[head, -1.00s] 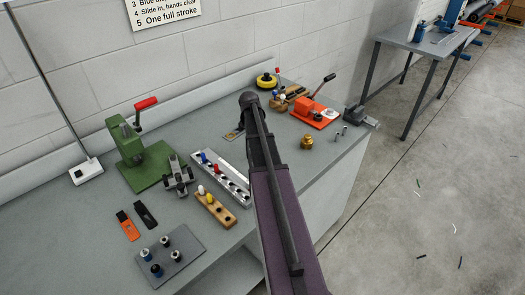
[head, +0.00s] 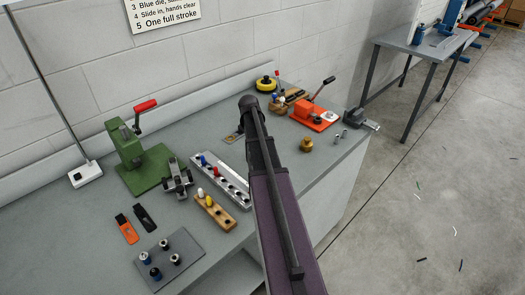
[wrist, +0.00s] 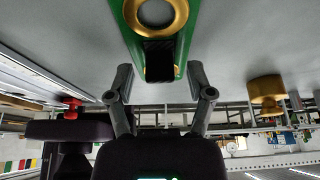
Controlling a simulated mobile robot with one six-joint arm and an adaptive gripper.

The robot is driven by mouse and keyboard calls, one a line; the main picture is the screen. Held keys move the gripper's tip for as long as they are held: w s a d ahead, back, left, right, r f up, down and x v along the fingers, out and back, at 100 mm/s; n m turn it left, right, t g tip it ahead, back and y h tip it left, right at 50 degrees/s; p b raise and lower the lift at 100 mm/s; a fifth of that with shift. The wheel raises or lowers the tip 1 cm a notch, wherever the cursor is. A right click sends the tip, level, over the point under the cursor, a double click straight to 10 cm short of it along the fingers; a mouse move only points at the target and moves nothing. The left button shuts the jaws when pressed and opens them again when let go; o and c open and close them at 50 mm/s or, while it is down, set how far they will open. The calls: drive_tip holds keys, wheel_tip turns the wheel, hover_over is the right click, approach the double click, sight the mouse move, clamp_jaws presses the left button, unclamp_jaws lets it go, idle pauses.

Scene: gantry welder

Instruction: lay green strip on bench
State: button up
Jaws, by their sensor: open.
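The green strip (wrist: 181,45) shows at the top middle of the wrist view, with a brass ring and a dark patch on it. My gripper (wrist: 160,76) is open, with its two fingers apart and the near end of the strip just ahead of and between them. I see no finger touching it. In the head view a small flat piece (head: 233,137), probably the strip, shows on the grey bench (head: 80,235), partly hidden by my arm. My gripper's fingers are hidden there.
A silver rail with coloured pegs (head: 220,178) and a wooden peg block (head: 215,213) stand left of my arm. A green press (head: 140,165) is farther left. A brass knob (head: 306,145) and an orange lever tool (head: 314,119) stand right.

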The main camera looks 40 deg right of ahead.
drive_tip(key=shift+r, duration=0.15)
drive_tip(key=p+v, duration=1.1)
drive_tip(key=v, duration=0.1)
idle(0.5)
idle(0.8)
